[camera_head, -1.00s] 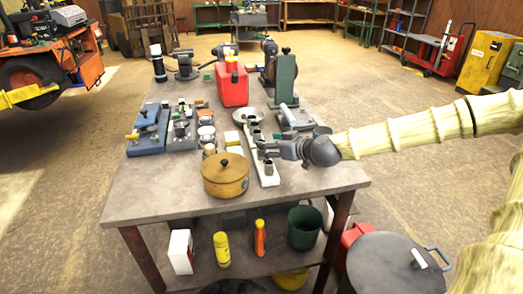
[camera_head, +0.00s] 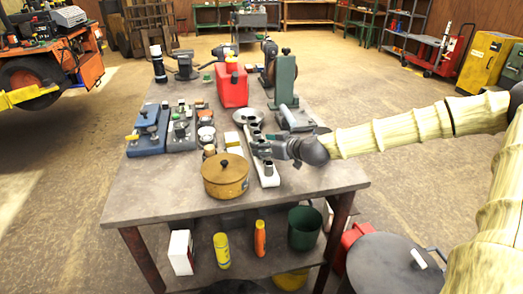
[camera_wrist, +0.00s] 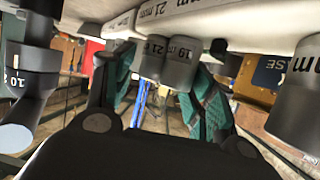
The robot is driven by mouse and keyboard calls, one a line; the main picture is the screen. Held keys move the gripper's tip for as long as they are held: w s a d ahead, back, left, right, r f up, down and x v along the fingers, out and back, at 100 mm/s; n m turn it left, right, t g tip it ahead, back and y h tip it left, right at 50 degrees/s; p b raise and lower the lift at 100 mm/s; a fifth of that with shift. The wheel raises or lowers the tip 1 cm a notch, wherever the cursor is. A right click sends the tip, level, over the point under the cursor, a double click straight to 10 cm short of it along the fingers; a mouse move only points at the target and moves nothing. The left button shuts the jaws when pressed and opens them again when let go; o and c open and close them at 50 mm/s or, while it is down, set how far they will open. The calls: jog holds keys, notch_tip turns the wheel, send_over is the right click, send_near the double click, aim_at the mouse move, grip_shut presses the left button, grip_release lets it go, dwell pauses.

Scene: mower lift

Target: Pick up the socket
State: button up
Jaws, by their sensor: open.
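A white rail (camera_head: 270,181) carrying several grey sockets lies along the right part of the workbench. One socket (camera_head: 268,167) stands near its front end. My gripper (camera_head: 258,146) is low over the rail, reaching in from the right, with its jaws open. In the wrist view, the rail (camera_wrist: 190,20) crosses the top, with labels such as "21 mm". Two grey sockets (camera_wrist: 180,65) show in the space between my open fingers (camera_wrist: 160,78). Another large socket (camera_wrist: 296,112) is at the right. I cannot tell whether any finger touches a socket.
A tan lidded pot (camera_head: 225,177) stands close to the left of the rail. A red can (camera_head: 232,88), a green upright tool (camera_head: 285,80) and a blue block (camera_head: 148,132) are farther back. The bench front (camera_head: 200,204) is clear.

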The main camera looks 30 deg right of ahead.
jog(key=shift+x, duration=1.1)
jog(key=c, duration=1.1)
